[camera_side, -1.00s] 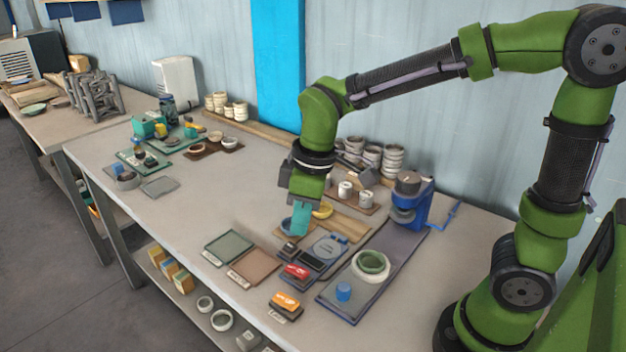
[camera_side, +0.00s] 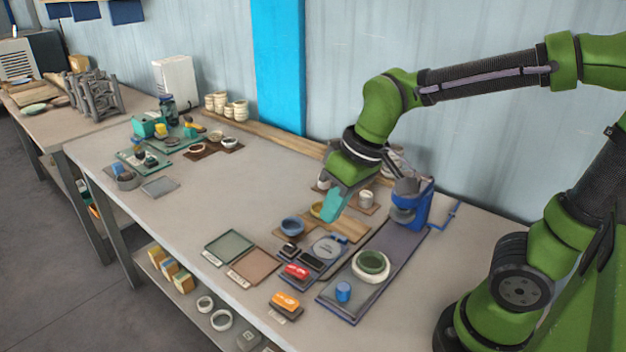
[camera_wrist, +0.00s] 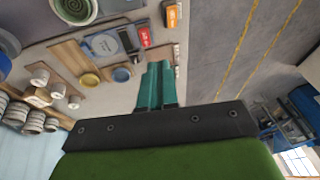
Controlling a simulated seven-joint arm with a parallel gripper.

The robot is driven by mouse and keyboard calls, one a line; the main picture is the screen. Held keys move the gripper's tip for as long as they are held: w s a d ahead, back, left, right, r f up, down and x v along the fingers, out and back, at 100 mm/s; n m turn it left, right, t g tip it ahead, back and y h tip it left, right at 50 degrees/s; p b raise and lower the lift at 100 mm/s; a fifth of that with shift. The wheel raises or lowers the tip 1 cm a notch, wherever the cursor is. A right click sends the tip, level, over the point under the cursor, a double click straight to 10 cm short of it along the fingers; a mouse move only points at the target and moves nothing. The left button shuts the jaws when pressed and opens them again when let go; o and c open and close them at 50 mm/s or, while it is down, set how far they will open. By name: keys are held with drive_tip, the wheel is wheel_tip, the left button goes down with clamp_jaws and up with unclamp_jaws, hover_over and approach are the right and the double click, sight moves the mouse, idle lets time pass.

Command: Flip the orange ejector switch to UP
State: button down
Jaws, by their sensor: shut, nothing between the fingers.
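The orange switch (camera_side: 287,301) sits on a dark base at the front edge of the table in the side view. Its lever position is too small to tell. It also shows at the top of the wrist view (camera_wrist: 172,15). My gripper (camera_side: 328,212) has teal fingers, shut and empty, above the wooden board behind the switches. In the wrist view the shut fingers (camera_wrist: 157,82) point over the table, apart from the orange switch. A red switch (camera_side: 296,271) sits behind the orange one; it also shows in the wrist view (camera_wrist: 145,37).
A blue press (camera_side: 412,202) stands at the right on a dark mat (camera_side: 345,303) holding a green-and-white ring (camera_side: 371,265) and a blue cylinder (camera_side: 343,292). A blue bowl (camera_side: 292,226) is left of my gripper. Two flat pads (camera_side: 229,247) lie left of the switches. The table's middle left is clear.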

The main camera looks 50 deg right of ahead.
drive_tip(key=w+a+f+n+g+h, duration=0.2)
drive_tip(key=w+a+f+n+g, duration=0.4)
drive_tip(key=n, duration=1.2)
approach(292, 304)
drive_tip(key=x, duration=0.6)
drive_tip(key=shift+s+f, duration=0.15)
drive_tip(key=shift+f, duration=0.25)
